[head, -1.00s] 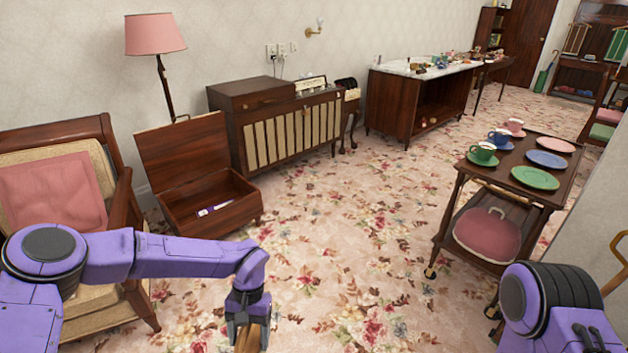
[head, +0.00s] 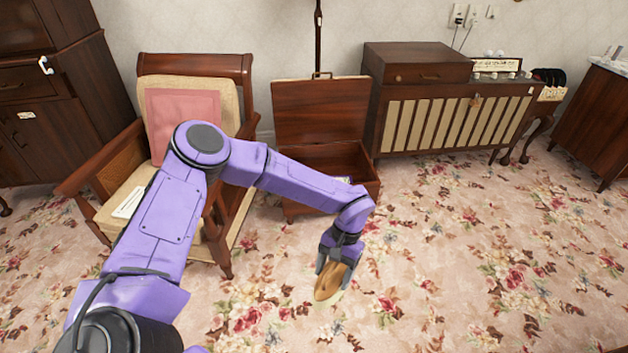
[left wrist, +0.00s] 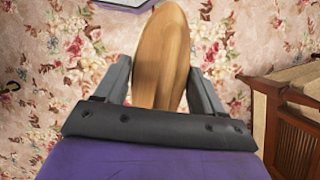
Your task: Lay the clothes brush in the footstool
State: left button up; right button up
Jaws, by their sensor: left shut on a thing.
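The clothes brush (head: 330,284), with a light brown wooden back, is held in my left gripper (head: 337,265), which is shut on it and points down over the carpet. The brush also shows in the left wrist view (left wrist: 162,55) between the two fingers (left wrist: 160,82). The footstool (head: 298,208) is a dark wooden box with its lid (head: 320,112) raised at the back. It stands behind the gripper, and my left forearm hides part of its front and inside. The brush is in front of the footstool, apart from it. My right gripper is out of view.
An armchair (head: 193,63) with a pink cushion (head: 182,118) stands close left of the footstool. A wooden radio cabinet (head: 418,130) stands to its right. A small whitish thing (head: 344,180) shows in the box. The flowered carpet (head: 480,260) is open in front and right.

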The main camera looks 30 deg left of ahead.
aim_at(338, 173)
jog(key=u, duration=0.55)
jog(key=i, duration=3.2)
jog(key=z, duration=0.05)
